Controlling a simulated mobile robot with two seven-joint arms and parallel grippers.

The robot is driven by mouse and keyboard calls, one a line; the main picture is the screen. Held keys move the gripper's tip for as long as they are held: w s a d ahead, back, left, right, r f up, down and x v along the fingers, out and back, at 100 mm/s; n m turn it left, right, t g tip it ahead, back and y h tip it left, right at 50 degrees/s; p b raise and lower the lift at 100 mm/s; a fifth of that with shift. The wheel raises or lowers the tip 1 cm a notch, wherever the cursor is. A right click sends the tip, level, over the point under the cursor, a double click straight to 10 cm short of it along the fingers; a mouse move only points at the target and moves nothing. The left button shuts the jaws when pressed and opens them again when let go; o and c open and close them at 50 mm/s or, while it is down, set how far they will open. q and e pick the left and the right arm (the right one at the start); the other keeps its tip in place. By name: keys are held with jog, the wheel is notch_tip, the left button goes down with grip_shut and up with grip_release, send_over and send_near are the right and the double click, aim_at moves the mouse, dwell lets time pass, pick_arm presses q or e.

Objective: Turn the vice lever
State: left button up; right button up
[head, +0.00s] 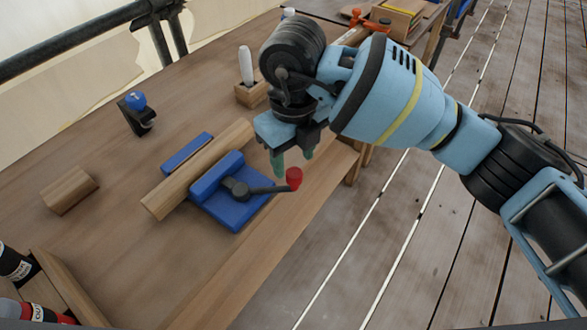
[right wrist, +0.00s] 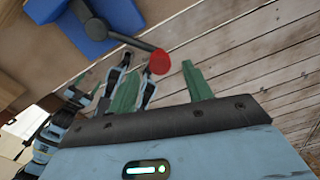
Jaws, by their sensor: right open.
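The vice (head: 226,200) is blue and sits on the wooden workbench near its front edge. A wooden bar (head: 200,170) lies between its blue jaws. The vice lever (head: 258,190) is a dark arm with a red knob (head: 294,178) pointing right toward the bench edge. In the right wrist view the lever (right wrist: 130,40) and red knob (right wrist: 159,62) show just beyond my fingers. My right gripper (head: 293,165) is open and empty, its green fingertips just above and left of the knob; contact cannot be told. It also shows in the right wrist view (right wrist: 165,90). My left gripper is not in view.
A wood block (head: 70,190) and a small black device with a blue top (head: 137,112) stand on the bench to the left. A white-handled tool stands in a wooden holder (head: 250,94) behind. Bottles (head: 15,263) sit in a tray at lower left. Plank floor lies right.

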aim_at(294, 171)
jog(key=shift+f, duration=2.3)
grip_shut()
